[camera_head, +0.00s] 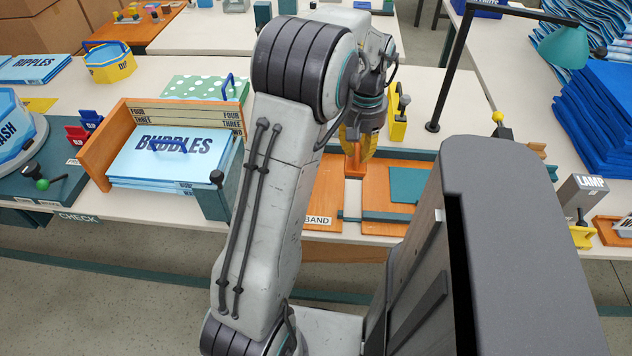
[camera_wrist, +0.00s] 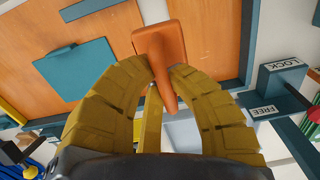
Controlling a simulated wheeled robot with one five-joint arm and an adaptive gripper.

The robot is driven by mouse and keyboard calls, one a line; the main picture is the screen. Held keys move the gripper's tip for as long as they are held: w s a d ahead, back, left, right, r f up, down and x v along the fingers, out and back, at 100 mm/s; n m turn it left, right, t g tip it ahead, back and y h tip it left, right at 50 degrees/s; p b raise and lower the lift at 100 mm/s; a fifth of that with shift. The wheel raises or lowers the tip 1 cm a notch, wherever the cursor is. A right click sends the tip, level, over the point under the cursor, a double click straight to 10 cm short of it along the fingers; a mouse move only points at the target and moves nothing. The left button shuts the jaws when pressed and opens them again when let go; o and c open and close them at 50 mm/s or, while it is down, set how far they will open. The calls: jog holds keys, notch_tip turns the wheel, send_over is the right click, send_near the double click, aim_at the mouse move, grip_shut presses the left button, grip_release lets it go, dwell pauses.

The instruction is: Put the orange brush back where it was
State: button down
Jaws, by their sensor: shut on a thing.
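The orange brush (camera_wrist: 157,40) has a broad flat head and a tapering handle. My gripper (camera_wrist: 163,76) has yellow, ribbed fingers, and they are closed around the brush handle in the wrist view. In the head view, the brush (camera_head: 353,167) points down beneath my gripper (camera_head: 358,143), over the wooden board (camera_head: 388,228) with teal rails. I cannot tell whether its head touches the surface below. Part of the handle is hidden by the fingers.
A teal plate (camera_head: 408,185) lies on the board, right of the brush. A yellow clamp-like thing (camera_head: 398,122) stands behind it. The BUBBLES stack (camera_head: 165,152) stands left of my arm.

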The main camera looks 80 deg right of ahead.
jog(key=w+f, duration=0.1)
jog(key=w, duration=0.1)
jog(key=w+a+f, duration=0.1)
jog(key=w+f, duration=0.1)
jog(key=w, duration=0.1)
jog(key=w+a+f, duration=0.1)
jog(key=w+f, duration=0.1)
jog(key=w, duration=0.1)
jog(key=shift+f+p, duration=0.3)
jog(key=shift+f, duration=1.7)
jog(key=shift+f, duration=0.1)
jog(key=c, duration=1.3)
grip_release()
